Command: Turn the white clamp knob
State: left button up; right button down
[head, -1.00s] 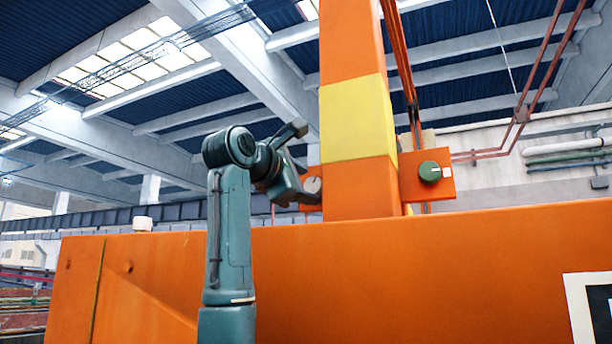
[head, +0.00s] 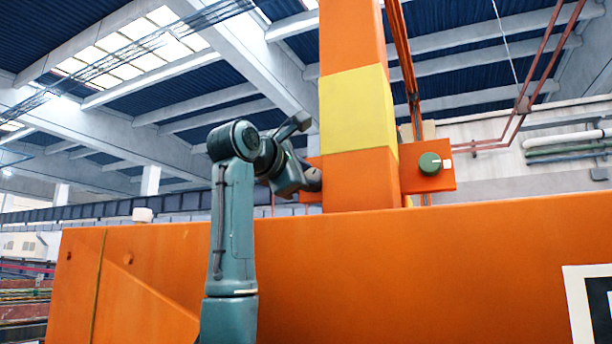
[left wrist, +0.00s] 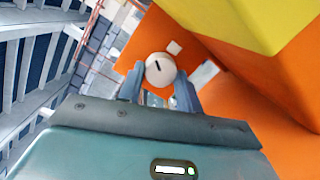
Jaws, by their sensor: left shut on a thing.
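The white clamp knob (left wrist: 160,69) is round, with a dark slot mark that looks tilted in the left wrist view. It sits on an orange plate (left wrist: 140,44) beside a small white square. My left gripper (left wrist: 159,82) has one finger on each side of the knob and is shut on it. In the head view, my left gripper (head: 313,181) reaches the plate left of the orange post and hides the knob. My right gripper is in neither view.
The orange post (head: 357,180) with a yellow band (head: 356,108) stands just right of my left gripper. A green knob (head: 430,163) sits on an orange plate at its right. A wide orange beam (head: 400,270) runs below.

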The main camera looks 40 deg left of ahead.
pick_arm(q)
jog(key=shift+m, duration=0.4)
jog(key=m+g, duration=0.1)
jog(key=m, duration=0.4)
jog(key=shift+d+r, duration=0.1)
jog(key=shift+r, duration=0.05)
jog(key=shift+m+g+y, duration=0.3)
jog(key=shift+m+y, duration=0.2)
jog(key=shift+m, duration=1.9)
jog(key=o, duration=1)
jog(key=shift+r, duration=0.1)
